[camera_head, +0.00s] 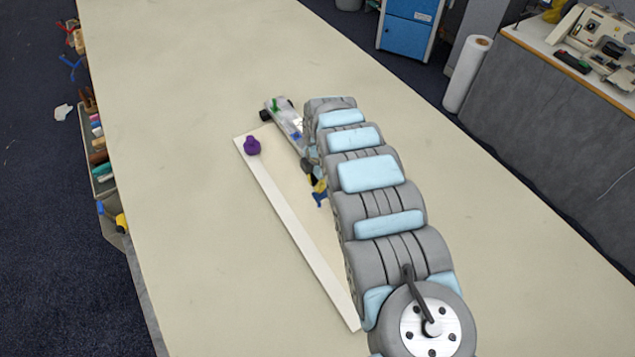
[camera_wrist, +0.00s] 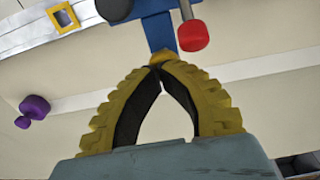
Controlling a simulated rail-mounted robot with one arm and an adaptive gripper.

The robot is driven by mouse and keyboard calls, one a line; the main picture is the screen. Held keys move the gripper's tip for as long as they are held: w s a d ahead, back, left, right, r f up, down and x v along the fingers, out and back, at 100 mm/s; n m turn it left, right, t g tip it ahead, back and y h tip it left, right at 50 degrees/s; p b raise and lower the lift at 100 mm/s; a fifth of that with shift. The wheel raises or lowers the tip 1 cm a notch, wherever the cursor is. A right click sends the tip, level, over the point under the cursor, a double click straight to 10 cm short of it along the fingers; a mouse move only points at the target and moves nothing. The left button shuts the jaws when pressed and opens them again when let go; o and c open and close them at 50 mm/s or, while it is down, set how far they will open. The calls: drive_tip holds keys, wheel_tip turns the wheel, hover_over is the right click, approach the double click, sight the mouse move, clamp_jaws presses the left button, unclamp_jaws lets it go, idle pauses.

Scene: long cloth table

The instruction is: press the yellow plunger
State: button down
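No yellow plunger is clearly identifiable. A square yellow frame (camera_wrist: 62,17) sits on a pale strip at the top left of the wrist view; I cannot tell whether it belongs to the plunger. My gripper (camera_wrist: 160,66) has ribbed yellow fingers with black inner pads, and the tips meet. Past the tips is a blue bar (camera_wrist: 158,32) with a red cylinder (camera_wrist: 193,36); I cannot tell whether the tips touch it. In the head view, a long device (camera_head: 288,122) with green and blue parts lies beside my arm, which hides part of it.
A purple knob (camera_head: 252,146) sits at the far end of a long white board (camera_head: 295,228); it also shows in the wrist view (camera_wrist: 36,106). A tray of coloured items (camera_head: 101,172) is at the table's left edge. The cloth table (camera_head: 200,70) is clear behind.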

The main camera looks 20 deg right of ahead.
wheel_tip(320, 180, up, 3)
drive_tip(key=shift+d+p, duration=0.1)
drive_tip(key=shift+p, duration=0.5)
drive_tip(key=shift+d+r+b, duration=0.1)
drive_tip(key=shift+r+b, duration=0.2)
drive_tip(key=shift+r, duration=0.8)
wheel_tip(320, 180, up, 7)
drive_tip(key=b, duration=0.1)
drive_tip(key=shift+d+b, duration=0.15)
drive_tip(key=shift+b, duration=0.15)
drive_tip(key=shift+r, duration=0.1)
